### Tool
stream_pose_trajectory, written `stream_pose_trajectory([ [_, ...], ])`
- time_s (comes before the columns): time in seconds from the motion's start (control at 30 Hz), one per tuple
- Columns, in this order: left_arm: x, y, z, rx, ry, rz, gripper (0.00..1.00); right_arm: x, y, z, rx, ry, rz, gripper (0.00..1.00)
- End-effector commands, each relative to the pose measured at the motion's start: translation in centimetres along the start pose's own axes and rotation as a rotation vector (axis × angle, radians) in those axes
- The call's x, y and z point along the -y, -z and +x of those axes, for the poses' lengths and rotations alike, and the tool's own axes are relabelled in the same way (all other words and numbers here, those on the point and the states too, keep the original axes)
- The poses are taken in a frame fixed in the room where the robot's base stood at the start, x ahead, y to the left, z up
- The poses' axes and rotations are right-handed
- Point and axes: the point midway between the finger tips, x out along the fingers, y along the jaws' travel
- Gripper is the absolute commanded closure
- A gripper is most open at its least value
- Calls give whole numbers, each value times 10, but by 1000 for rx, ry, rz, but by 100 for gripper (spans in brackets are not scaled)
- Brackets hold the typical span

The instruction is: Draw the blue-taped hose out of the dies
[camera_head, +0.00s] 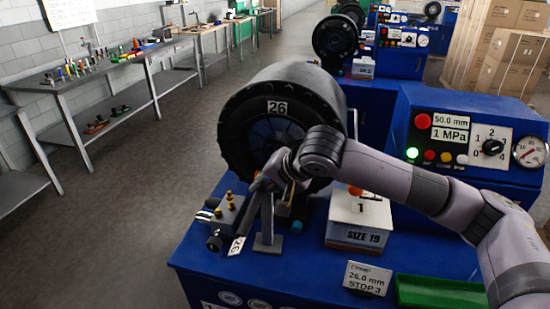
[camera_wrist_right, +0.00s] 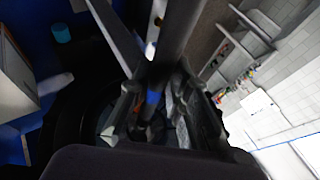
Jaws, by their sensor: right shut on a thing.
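The black hose (camera_head: 245,213) slopes down and left from my right gripper (camera_head: 268,182), with a white tag (camera_head: 237,246) marked 26 near its lower end. In the right wrist view the hose (camera_wrist_right: 180,35) runs between the fingers of my right gripper (camera_wrist_right: 160,95), which is shut on it. Its blue tape (camera_wrist_right: 152,98) shows between the fingers. The crimper's black head (camera_head: 245,110), marked 26, stands behind the gripper. The dies are largely hidden by my gripper and wrist, so I cannot tell whether the hose's inner end is inside them. My left gripper is out of view.
A grey stand (camera_head: 268,240) and a metal block with brass fittings (camera_head: 228,215) are close to the hose. A SIZE 19 box (camera_head: 355,220) and a green tray (camera_head: 440,294) are on the blue bench. The control panel (camera_head: 470,140) is right. Open floor lies left.

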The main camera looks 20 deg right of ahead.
Motion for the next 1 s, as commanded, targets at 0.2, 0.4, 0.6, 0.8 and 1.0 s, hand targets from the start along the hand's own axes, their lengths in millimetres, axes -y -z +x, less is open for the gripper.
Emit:
stream_pose_trajectory([
  [0.2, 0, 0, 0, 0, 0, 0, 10, 1, 1, -2, -2, 1, 1, 100],
  [0.4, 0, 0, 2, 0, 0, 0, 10, 5, 3, -6, -2, 2, 1, 100],
  [0.6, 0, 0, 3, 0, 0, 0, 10, 7, 3, -8, -2, 3, 0, 100],
  [0.8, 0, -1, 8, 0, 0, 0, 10, 7, -7, -12, -1, 4, -2, 100],
  [1.0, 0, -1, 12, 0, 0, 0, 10, 7, -18, -16, -1, 4, -2, 100],
])
